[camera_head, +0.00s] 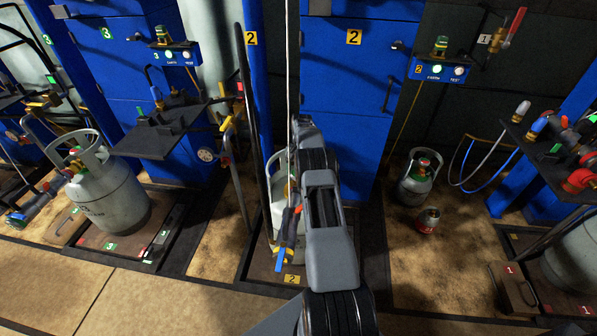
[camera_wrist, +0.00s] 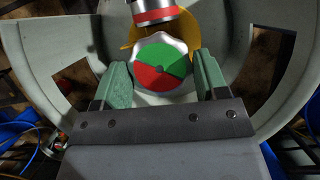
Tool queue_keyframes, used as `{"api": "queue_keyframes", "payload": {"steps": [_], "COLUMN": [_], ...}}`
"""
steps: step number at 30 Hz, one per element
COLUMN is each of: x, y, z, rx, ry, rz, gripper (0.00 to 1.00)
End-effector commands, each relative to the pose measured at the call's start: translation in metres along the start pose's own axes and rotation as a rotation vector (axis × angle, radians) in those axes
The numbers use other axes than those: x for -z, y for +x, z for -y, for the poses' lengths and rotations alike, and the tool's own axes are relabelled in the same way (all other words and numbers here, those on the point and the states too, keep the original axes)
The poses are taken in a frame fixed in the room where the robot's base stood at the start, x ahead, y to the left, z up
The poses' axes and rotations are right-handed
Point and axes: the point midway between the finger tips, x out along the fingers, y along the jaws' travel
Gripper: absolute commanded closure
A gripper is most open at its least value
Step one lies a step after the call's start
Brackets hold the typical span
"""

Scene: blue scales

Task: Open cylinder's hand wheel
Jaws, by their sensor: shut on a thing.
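The hand wheel (camera_wrist: 165,66) has a grey scalloped rim and a face split into green above and red below. It sits on top of the cylinder, inside the pale grey collar (camera_wrist: 45,62) that curves around it. My gripper (camera_wrist: 162,74) has one green finger at the left and one at the right of the wheel and is shut on it. In the head view, my arm covers most of the cylinder (camera_head: 277,212), which stands on the scale marked 2. The wheel and my fingers are hidden there.
A metal fitting with a red band (camera_wrist: 155,12) is close beyond the wheel. A hose connector with a blue tip (camera_head: 279,258) hangs beside my arm. A small cylinder (camera_head: 418,180) and a can (camera_head: 428,220) stand right, and another cylinder (camera_head: 112,205) left. Blue cabinet (camera_head: 350,100) is behind.

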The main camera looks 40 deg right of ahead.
Motion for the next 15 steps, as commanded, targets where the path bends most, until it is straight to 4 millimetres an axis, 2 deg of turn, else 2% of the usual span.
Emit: {"api": "queue_keyframes", "payload": {"steps": [15], "x": [-0.0009], "y": [0.0], "z": [0.0033], "rx": [-0.157], "ry": [-0.378], "rz": [0.0], "gripper": [0.57]}}
